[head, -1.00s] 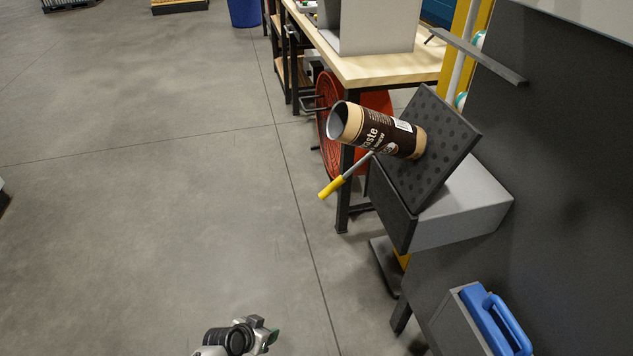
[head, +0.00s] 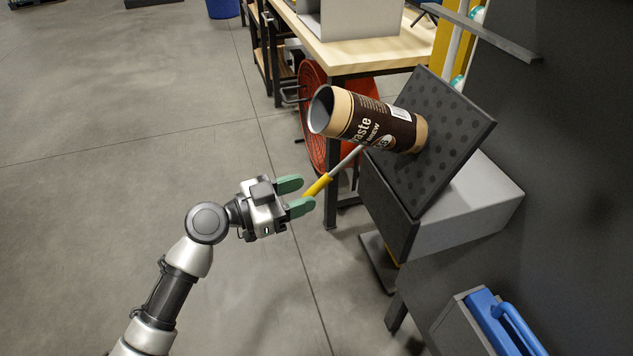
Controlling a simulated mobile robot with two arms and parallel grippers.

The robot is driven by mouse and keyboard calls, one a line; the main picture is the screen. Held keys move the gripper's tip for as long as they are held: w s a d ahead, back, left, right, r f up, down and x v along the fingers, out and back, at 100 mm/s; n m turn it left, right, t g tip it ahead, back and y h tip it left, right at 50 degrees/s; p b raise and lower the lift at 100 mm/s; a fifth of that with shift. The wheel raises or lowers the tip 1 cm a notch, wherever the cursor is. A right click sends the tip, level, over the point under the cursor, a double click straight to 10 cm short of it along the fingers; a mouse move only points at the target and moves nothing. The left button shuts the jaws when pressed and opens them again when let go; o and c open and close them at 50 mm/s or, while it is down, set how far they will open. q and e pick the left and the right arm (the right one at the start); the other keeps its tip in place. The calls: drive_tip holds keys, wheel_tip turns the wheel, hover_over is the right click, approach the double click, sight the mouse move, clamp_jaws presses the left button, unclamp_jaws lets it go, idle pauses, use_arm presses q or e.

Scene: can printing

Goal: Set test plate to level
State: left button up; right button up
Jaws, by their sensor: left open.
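The test plate (head: 458,122) is a dark dotted square plate, steeply tilted on a grey box-shaped mount (head: 470,205). A brown and tan can (head: 372,122) lies against the plate, its open end facing left. A lever with a yellow grip (head: 317,186) sticks out from the mount to the lower left, partly hidden behind the can. My left gripper (head: 297,196) is open, with its green fingertips close to the end of the yellow grip. I cannot tell whether they touch it. My right gripper is not in view.
A wooden-topped workbench (head: 375,52) with a grey box on it stands behind. A red reel (head: 312,120) stands beside the bench legs. A blue handle (head: 505,325) is at the lower right, beside a dark panel. The floor at left is clear.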

sight(309, 191)
use_arm(q)
drive_tip(key=shift+x, duration=2)
clamp_jaws()
